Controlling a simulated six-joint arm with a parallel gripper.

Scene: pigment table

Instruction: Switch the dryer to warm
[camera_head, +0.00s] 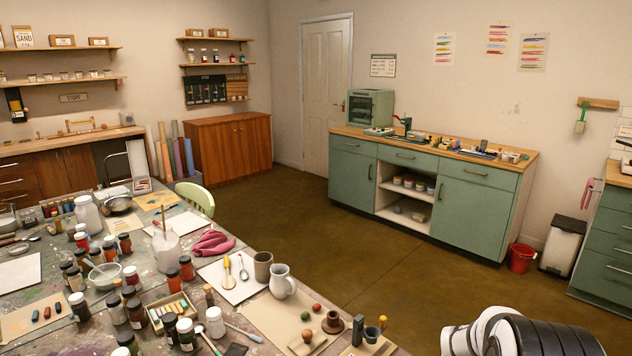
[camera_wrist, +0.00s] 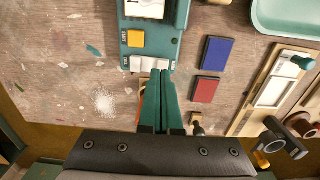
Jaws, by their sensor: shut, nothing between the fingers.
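In the wrist view, a teal device (camera_wrist: 126,57) lies at the top centre. It has a pale panel with dark marks, a yellow square button and a row of white keys (camera_wrist: 136,63) at its near edge, with small dark labels beside them. This may be the dryer, but the labels are too small to read. My gripper (camera_wrist: 160,74) has teal fingers shut together and empty. Its tips overlap the right part of the white keys; I cannot tell whether they touch. In the head view a green box-shaped appliance (camera_head: 370,108) stands on the far counter.
Right of the device lie a blue block (camera_wrist: 216,53) and a red block (camera_wrist: 205,90). Further right are a wood-framed white panel (camera_wrist: 271,92) and a teal tray (camera_wrist: 262,22). The worn tabletop (camera_wrist: 60,65) is mostly clear on the left. Jars crowd the table in the head view.

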